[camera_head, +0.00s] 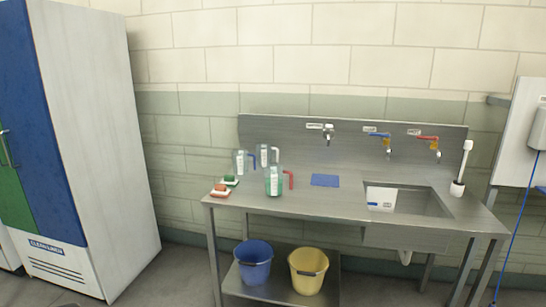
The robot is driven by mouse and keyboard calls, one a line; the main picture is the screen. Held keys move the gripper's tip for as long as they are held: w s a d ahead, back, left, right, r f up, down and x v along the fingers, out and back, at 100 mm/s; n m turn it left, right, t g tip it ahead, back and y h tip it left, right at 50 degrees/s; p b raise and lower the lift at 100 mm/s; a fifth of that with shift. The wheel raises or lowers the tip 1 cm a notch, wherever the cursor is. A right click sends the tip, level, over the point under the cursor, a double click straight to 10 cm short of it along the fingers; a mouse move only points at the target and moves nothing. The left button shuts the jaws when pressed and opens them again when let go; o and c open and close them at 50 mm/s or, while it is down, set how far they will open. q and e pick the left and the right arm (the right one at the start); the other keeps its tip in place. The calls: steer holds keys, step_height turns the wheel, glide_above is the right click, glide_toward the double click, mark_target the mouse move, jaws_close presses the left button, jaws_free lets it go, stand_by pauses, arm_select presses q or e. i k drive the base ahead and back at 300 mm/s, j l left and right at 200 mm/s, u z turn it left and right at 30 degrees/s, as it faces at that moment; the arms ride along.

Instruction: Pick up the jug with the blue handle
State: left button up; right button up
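The jug with the blue handle (240,164) stands upright on the left part of the steel sink table (330,212). It has a clear greenish body with a white label, and its blue handle points right. A jug with a white handle (263,156) stands just behind it to the right. A jug with a red handle (273,182) stands in front of it to the right. Neither of my grippers shows in the head view.
Red (220,189) and green (230,180) sponge-like items lie left of the jugs. A blue cloth (325,180) lies right. The sink (425,201) holds a white container (380,198). A brush (459,175) stands right. Blue (254,268) and yellow (307,275) buckets sit below. A tall cabinet (100,130) stands left.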

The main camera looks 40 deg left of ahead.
mark_target(240, 157)
steer(key=i+j, duration=0.15)
steer(key=j, duration=0.35)
steer(key=i+j+z, duration=0.1)
steer(key=j, duration=0.35)
steer(key=i+j, duration=0.15)
steer(key=j, duration=0.35)
steer(key=i+j+z, duration=0.1)
steer(key=j, duration=0.4)
steer(key=i+j+z, duration=0.1)
steer(key=j, duration=0.4)
